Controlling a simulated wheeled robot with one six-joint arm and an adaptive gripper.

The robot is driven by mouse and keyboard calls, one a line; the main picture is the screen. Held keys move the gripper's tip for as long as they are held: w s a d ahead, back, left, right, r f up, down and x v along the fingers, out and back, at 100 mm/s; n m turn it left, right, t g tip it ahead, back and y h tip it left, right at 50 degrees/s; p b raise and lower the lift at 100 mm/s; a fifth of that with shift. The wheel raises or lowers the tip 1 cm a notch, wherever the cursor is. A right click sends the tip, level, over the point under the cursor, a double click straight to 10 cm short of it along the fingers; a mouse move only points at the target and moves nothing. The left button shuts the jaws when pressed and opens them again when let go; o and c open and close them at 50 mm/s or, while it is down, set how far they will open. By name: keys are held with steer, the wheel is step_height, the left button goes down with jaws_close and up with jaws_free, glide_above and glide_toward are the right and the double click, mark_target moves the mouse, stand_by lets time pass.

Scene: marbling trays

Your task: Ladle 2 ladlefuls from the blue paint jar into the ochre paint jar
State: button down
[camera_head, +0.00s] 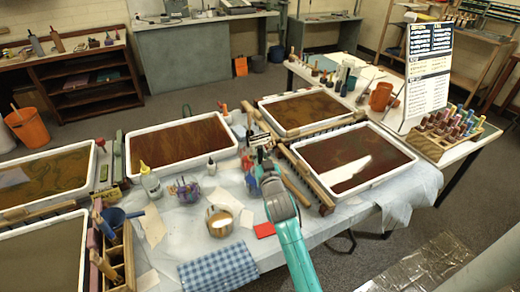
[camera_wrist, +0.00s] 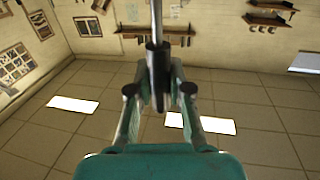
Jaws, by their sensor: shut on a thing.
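My gripper (camera_wrist: 158,92) is shut on a dark handle with a thin metal rod (camera_wrist: 157,22), likely the ladle, upright in the wrist view. The ladle's bowl cannot be made out. In the head view my gripper (camera_head: 261,162) is over the table, between the middle tray and the right tray. A glass jar with blue and reddish colours (camera_head: 187,190) stands on the table to its left. A round jar with pale brownish content (camera_head: 220,220) stands nearer the front. Which are the blue and ochre paint jars is not clear; my arm may hide others.
White marbling trays stand around, one at the right (camera_head: 352,190) and one at the middle left (camera_head: 180,172). A wooden caddy (camera_head: 117,255) and a yellow-tipped bottle (camera_head: 150,184) stand left.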

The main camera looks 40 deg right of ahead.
mark_target(260, 147)
steer(key=shift+f, duration=3.1)
steer(key=shift+r, duration=0.1)
steer(key=shift+r, duration=4.9)
